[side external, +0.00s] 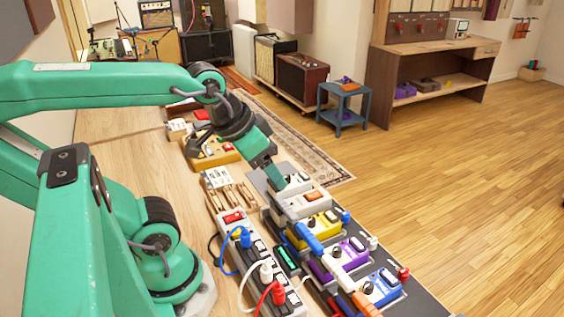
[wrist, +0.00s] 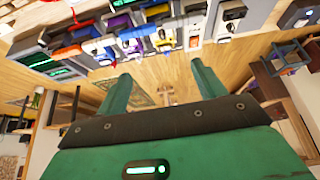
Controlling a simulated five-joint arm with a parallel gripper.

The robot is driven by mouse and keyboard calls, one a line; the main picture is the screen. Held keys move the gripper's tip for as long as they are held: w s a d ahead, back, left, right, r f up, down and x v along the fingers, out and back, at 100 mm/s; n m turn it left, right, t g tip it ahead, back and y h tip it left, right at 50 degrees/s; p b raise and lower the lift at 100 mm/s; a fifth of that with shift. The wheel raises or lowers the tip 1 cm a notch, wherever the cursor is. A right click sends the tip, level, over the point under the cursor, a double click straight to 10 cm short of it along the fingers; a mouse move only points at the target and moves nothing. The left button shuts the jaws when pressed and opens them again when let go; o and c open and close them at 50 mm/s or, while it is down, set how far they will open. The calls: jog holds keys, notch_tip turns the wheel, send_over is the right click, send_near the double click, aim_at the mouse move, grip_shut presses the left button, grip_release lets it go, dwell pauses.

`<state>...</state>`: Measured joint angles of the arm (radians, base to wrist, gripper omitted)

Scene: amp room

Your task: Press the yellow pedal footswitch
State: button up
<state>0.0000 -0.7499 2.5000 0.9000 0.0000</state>
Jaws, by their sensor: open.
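The yellow pedal (side external: 322,222) sits in the middle of a row of pedals on a dark board in the side external view. Its footswitch is too small to tell apart clearly. A blue plug or cable lies across its near side. In the wrist view a yellow pedal (wrist: 157,11) shows at the top edge, tilted and partly cut off. My gripper (side external: 274,176) is in the side external view, pointing down at the far end of the row, by the grey-white pedal (side external: 296,184). Its two fingers (wrist: 160,70) are apart and empty in the wrist view.
A grey pedal with orange (side external: 310,202) stands between the grey-white and yellow pedals. Purple (side external: 346,256) and blue (side external: 380,287) pedals stand nearer the camera. A power strip (side external: 234,218) with coloured plugs lies left of the row. Open wooden floor (side external: 440,190) is on the right.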

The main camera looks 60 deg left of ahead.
grip_shut()
dwell(1.4)
